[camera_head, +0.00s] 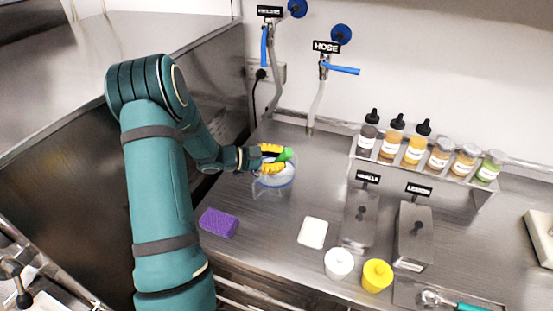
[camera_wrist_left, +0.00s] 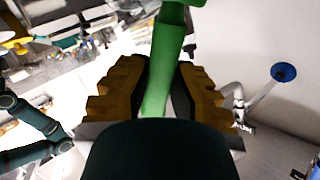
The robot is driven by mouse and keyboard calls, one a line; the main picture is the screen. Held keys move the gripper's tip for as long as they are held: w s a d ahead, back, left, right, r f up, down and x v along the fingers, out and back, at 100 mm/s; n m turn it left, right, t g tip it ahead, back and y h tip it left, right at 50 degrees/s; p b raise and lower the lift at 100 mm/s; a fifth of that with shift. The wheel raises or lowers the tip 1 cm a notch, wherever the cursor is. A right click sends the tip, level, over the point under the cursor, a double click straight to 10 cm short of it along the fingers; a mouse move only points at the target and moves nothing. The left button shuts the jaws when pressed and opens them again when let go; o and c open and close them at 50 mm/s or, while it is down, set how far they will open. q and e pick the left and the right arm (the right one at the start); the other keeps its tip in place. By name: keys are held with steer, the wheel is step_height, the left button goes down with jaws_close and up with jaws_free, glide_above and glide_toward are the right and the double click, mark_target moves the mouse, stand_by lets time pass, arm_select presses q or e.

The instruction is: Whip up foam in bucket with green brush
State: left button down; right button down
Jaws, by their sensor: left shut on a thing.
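My left gripper (camera_head: 272,160) has yellow fingers and is at the bucket in the head view. It is shut on the green brush (camera_head: 286,155), whose green handle also shows between the fingers in the left wrist view (camera_wrist_left: 162,70). The bucket (camera_head: 274,183) is a clear container with whitish foam inside, standing on the steel counter. The brush's lower end is hidden by the fingers and the bucket, so I cannot tell how deep it sits. My right gripper is not in view.
A purple sponge (camera_head: 218,223) lies in front of the bucket, and a white block (camera_head: 313,233) lies to the right. A white tub (camera_head: 339,263) and a yellow tub (camera_head: 377,275) stand at the front edge. Bottles on a rack (camera_head: 424,169) stand at the back right. A hose (camera_head: 317,105) hangs behind.

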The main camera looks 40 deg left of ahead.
mark_target(286, 151)
arm_select(q)
steer(key=shift+s+d+r+p, duration=0.1)
steer(key=shift+d+r+p, duration=0.4)
steer(key=shift+r, duration=0.35)
steer(key=shift+s+d+r+p, duration=0.1)
steer(key=shift+d+r+p, duration=0.4)
steer(key=shift+r, duration=0.3)
steer(key=shift+s+d+r+p, duration=0.1)
steer(key=shift+d+r+p, duration=0.4)
steer(key=shift+r, duration=0.35)
steer(key=shift+s+d+r+p, duration=0.15)
steer(key=shift+d+r, duration=0.2)
steer(key=shift+r, duration=0.2)
steer(key=shift+s+d+r+p, duration=0.15)
steer(key=shift+d+r, duration=0.15)
steer(key=shift+r, duration=0.2)
steer(key=shift+w, duration=0.1)
steer(key=shift+r, duration=2.5)
